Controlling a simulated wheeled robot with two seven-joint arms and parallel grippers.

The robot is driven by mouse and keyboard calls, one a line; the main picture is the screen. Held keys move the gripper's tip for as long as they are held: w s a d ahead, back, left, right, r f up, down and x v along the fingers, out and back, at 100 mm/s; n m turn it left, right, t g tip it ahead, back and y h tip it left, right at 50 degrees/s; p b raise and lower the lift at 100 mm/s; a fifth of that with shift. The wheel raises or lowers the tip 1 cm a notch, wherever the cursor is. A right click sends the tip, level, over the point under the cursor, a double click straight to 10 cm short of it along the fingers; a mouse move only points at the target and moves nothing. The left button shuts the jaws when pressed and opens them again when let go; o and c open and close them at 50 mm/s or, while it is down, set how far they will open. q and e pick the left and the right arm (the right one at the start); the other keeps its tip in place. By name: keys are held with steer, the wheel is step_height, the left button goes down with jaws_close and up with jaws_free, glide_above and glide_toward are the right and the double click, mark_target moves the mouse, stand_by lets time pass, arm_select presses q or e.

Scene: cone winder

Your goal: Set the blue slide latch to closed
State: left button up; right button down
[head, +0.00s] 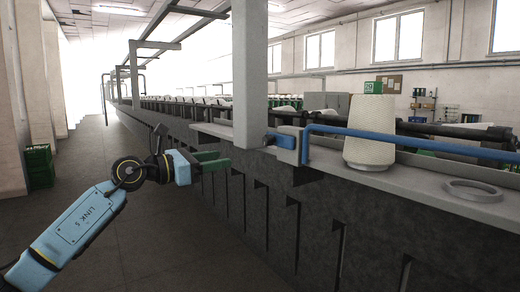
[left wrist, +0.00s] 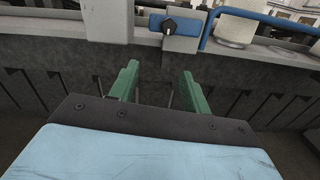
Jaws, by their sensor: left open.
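The blue slide latch (head: 285,141) sits on the machine's front ledge, beside a pale bracket and right of the grey post. It has a dark knob at its left in the head view. In the left wrist view the latch (left wrist: 183,27) is a blue plate with a black pointed knob (left wrist: 169,25), beyond the fingers. My left gripper (head: 221,160) has green fingers, which are open and empty. It is left of the latch in the head view and apart from it. In the left wrist view the gap between the fingertips (left wrist: 160,70) lies below the latch. My right gripper is not in view.
A blue bar (head: 420,143) runs right from the bracket, in front of a white yarn cone (head: 370,130). A grey ring (head: 472,191) lies on the ledge. The grey post (head: 249,75) rises left of the latch. Green crates (head: 39,166) stand at far left; the aisle floor is clear.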

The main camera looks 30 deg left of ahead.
mark_target(265, 141)
arm_select(q)
steer(key=w+d+r+p, duration=0.1)
steer(key=w+d, duration=0.1)
steer(key=w, duration=0.1)
steer(key=w+d+r+m+p, duration=0.1)
steer(key=w+p, duration=0.1)
steer(key=w, duration=0.1)
steer(key=w+d+r+m+p, duration=0.1)
steer(key=w+d+p, duration=0.1)
steer(key=w, duration=0.2)
steer(key=shift+w+d+r, duration=0.1)
steer(key=shift+d+r, duration=0.25)
steer(key=shift+w+d+f+p, duration=0.1)
steer(key=shift+w+d+p, duration=0.05)
steer(key=shift+w+p, duration=0.25)
jaws_close()
steer(key=shift+d, duration=0.15)
